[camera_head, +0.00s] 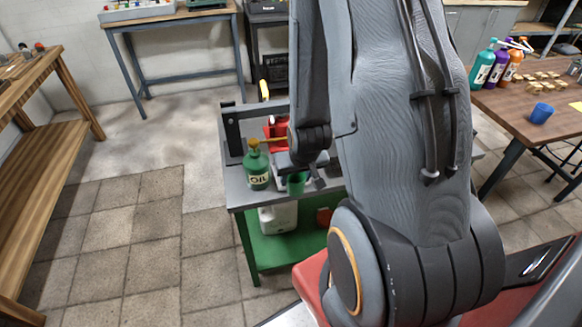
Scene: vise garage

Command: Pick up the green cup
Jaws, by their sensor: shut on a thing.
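The green cup (296,184) is at the front edge of a grey-topped bench (240,187) with a green lower shelf. My gripper (299,170) is directly over and around the cup, shut on it. My arm hides part of the gripper and the bench to the right. I cannot tell whether the cup touches the bench top or is lifted a little.
A green oil bottle (257,168) stands just left of the cup. A red object (277,130) is behind. A white jug (278,217) stands on the lower shelf. At right, a brown table (520,125) holds a blue cup (541,113) and bottles. Floor at left is clear.

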